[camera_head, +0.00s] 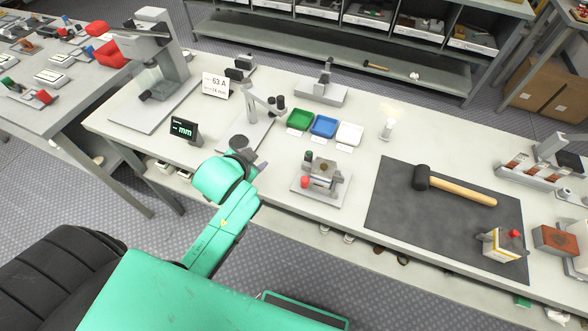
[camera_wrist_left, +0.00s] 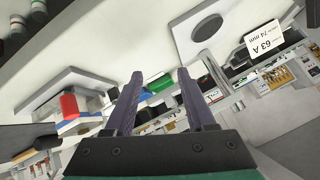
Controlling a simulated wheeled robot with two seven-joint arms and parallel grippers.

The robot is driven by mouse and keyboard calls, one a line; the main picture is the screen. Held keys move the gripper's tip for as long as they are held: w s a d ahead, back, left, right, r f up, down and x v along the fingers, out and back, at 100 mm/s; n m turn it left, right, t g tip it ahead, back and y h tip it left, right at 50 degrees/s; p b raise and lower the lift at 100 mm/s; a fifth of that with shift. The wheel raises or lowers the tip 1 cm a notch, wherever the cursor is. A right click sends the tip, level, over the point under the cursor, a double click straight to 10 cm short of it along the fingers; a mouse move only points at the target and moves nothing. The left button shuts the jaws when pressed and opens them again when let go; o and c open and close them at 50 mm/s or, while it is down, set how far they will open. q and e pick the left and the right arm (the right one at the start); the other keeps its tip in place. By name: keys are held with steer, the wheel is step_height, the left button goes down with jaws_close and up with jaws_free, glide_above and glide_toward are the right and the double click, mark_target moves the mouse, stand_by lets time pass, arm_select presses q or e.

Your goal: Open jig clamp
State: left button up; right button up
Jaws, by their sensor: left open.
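A small test jig (camera_head: 322,177) stands on a light base plate near the table's front edge, with a metal block in its middle, a red knob at its front left and a dark and green post behind. I cannot tell the clamp's state. The jig's red part also shows at left in the left wrist view (camera_wrist_left: 69,106). My left gripper (camera_head: 243,143) is to the left of the jig, beside a grey stand with a jointed arm (camera_head: 262,105). In the left wrist view its two dark fingers (camera_wrist_left: 163,88) are apart with nothing between them. My right gripper is not in view.
Green (camera_head: 299,119), blue (camera_head: 324,126) and white (camera_head: 349,134) trays lie behind the jig. A dark mat (camera_head: 400,220) with a mallet (camera_head: 455,186) is to the right. A small display (camera_head: 184,128) and a 63 A card (camera_head: 215,86) stand left of the stand.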

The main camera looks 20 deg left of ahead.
arm_select(q)
steer(key=w+d+r+m+t+h, duration=0.1)
steer(key=w+d+r+m+t, duration=0.2)
steer(key=r, duration=0.4)
steer(key=w+d+r+m+t+h, duration=0.2)
steer(key=w+d+r+m+t, duration=0.1)
steer(key=r, duration=0.4)
steer(key=w+d+r+m+t+h, duration=0.1)
steer(key=w+d+r+m+t, duration=0.2)
steer(key=r, duration=0.4)
steer(key=s+d+r+m+g+h, duration=0.4)
steer(key=d+r+m+h, duration=0.65)
steer(key=m, duration=0.75)
steer(key=s+d+f+m+g+h, duration=0.45)
steer(key=m+g, duration=0.25)
steer(key=m, duration=0.3)
steer(key=m+g+y, duration=0.6)
steer(key=m+y, duration=0.2)
steer(key=y, duration=0.6)
glide_toward(303, 179)
steer(key=p+x, duration=0.4)
steer(key=x, duration=0.5)
steer(key=shift+f, duration=0.15)
steer(key=shift+d+f, duration=0.1)
steer(key=shift+f, duration=0.2)
jaws_close()
